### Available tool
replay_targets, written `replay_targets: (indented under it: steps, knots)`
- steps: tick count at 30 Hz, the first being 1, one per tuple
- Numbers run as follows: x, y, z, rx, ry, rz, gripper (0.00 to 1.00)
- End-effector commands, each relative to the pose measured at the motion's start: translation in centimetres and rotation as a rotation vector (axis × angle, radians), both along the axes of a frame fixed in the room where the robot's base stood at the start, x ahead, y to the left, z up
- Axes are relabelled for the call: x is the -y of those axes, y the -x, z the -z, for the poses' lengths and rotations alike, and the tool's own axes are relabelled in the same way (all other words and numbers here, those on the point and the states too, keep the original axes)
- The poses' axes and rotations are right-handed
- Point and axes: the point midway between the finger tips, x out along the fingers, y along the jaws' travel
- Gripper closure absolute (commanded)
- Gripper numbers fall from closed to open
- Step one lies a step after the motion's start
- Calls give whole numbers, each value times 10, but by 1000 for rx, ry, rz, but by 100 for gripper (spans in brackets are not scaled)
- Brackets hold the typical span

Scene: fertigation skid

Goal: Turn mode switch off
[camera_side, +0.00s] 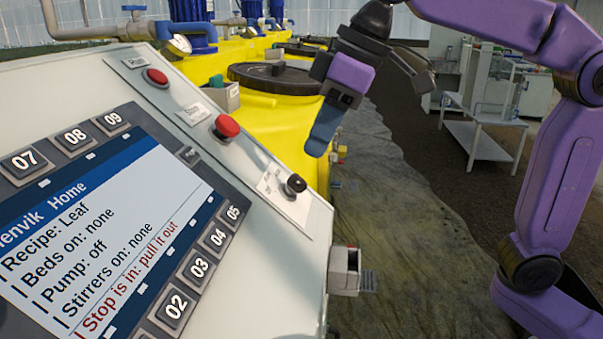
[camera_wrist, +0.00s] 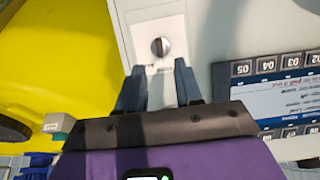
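The mode switch is a small black knob (camera_side: 294,185) on a white label plate at the lower right edge of the sloped grey panel. In the wrist view the knob (camera_wrist: 160,47) sits just beyond my fingertips, between their lines, with a pale mark running roughly up and down. The plate's lettering is too small to read. My gripper (camera_side: 318,150) hangs above and to the right of the knob in the side view, apart from it. In the wrist view its two blue fingers (camera_wrist: 159,66) are spread with nothing between them. In the side view one finger hides the other.
The panel's screen (camera_side: 95,240) reads "Stop is in: pull it out" and "Pump: off". Numbered keys border it. Two red buttons (camera_side: 227,126) (camera_side: 156,78) stand up-left of the knob. Yellow tanks (camera_side: 275,105) stand behind. A grey box (camera_side: 344,272) sits below right.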

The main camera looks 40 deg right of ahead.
Motion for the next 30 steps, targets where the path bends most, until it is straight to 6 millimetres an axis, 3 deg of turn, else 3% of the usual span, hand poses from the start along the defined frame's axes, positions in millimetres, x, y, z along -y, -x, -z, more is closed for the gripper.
replay_targets:
  steps: [6,12,25,26,29,30]
  knots:
    - [-10,-11,38,-3,3,0,65]
    - [-17,-17,60,-2,1,1,65]
    - [-20,-20,68,0,-1,0,65]
    - [-20,-20,68,0,-1,0,68]
    - [-20,-20,68,0,-1,0,100]
    - [-20,-20,68,0,-1,0,100]
